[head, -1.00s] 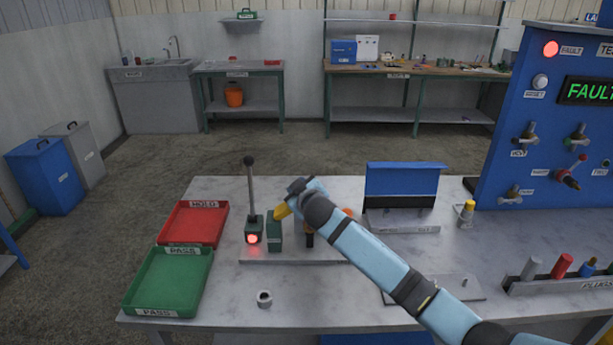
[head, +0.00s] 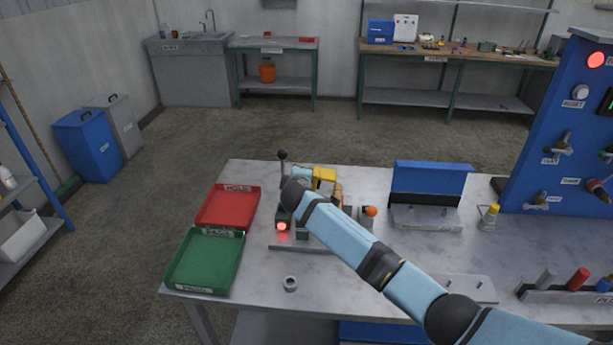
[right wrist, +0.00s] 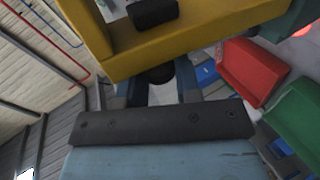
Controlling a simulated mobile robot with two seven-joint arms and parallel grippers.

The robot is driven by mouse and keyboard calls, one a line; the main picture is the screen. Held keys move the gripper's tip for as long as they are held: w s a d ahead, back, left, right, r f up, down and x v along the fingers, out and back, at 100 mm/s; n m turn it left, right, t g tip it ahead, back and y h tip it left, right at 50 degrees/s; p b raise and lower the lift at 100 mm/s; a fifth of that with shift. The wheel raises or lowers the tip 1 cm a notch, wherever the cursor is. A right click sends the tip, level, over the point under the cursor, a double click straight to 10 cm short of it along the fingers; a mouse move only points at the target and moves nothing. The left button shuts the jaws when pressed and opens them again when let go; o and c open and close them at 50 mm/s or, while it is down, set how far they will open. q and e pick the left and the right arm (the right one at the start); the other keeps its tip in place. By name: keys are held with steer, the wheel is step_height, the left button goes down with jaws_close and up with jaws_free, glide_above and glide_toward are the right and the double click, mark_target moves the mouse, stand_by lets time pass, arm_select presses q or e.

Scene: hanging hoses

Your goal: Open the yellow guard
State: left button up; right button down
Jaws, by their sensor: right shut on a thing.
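The yellow guard (head: 324,174) shows behind my right wrist in the head view, up above the fixture base (head: 290,245) on the table. Its lower part is hidden by my arm, so its exact angle is unclear. In the right wrist view the yellow guard (right wrist: 180,45) fills the top, close in front of my right gripper (right wrist: 160,78), with a black block (right wrist: 152,12) on it. My right gripper is shut on the guard; the contact itself is mostly hidden. A red lamp (head: 282,226) glows at the fixture's front left. My left gripper is in neither view.
A black-knobbed lever (head: 283,156) stands left of my wrist. The red tray (head: 228,207) and green tray (head: 205,260) lie left of the fixture. A nut-like ring (head: 290,284) lies in front. A blue-lidded stand (head: 432,180) and a blue panel (head: 560,150) stand right.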

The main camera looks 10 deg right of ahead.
steer(key=shift+w+a, duration=0.1)
steer(key=shift+a, duration=0.25)
stand_by(0.3)
steer(key=c, duration=0.9)
jaws_free()
steer(key=b+v, duration=0.1)
steer(key=v, duration=1.2)
steer(key=shift+s+a+r, duration=0.15)
steer(key=shift+s+a, duration=0.1)
steer(key=shift+s, duration=0.05)
